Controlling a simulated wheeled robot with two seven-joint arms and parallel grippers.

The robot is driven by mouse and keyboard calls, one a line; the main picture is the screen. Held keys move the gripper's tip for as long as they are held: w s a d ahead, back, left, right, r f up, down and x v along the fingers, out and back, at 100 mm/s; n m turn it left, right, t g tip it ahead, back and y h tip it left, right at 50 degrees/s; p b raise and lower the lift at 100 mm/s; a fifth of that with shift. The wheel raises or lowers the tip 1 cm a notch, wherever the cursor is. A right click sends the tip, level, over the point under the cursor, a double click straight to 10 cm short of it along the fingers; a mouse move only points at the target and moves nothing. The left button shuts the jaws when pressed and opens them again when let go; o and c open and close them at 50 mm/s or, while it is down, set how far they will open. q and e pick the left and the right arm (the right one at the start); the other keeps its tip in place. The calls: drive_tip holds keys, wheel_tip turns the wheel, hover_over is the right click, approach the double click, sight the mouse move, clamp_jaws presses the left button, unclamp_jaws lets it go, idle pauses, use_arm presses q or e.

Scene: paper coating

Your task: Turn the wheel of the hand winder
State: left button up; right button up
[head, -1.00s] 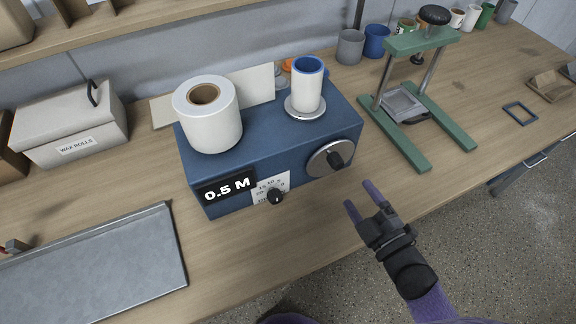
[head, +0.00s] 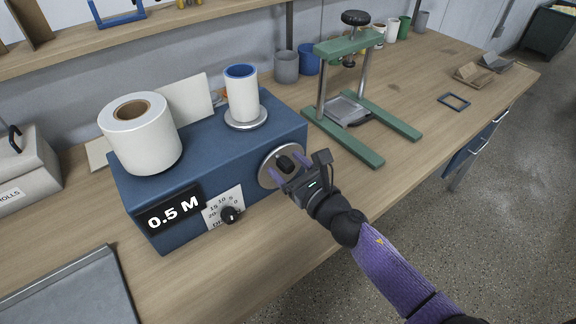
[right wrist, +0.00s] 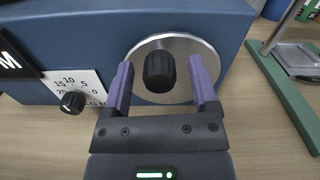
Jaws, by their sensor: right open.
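The hand winder (head: 215,160) is a blue box on the table with a "0.5 M" display (head: 173,214) on its front. Its wheel (head: 266,175) is a silver disc with a black knob (head: 284,164) on the front face. My right gripper (head: 281,176) is at the wheel, open. In the right wrist view its purple fingers (right wrist: 160,88) stand to the left and right of the black knob (right wrist: 159,71), with gaps on both sides, in front of the silver wheel (right wrist: 185,48). The left gripper is not in view.
A small black dial (head: 229,215) is left of the wheel. A green press (head: 365,130) stands to the right. A grey tray (head: 75,295) lies front left.

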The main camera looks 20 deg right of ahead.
drive_tip(key=shift+w, duration=0.15)
clamp_jaws()
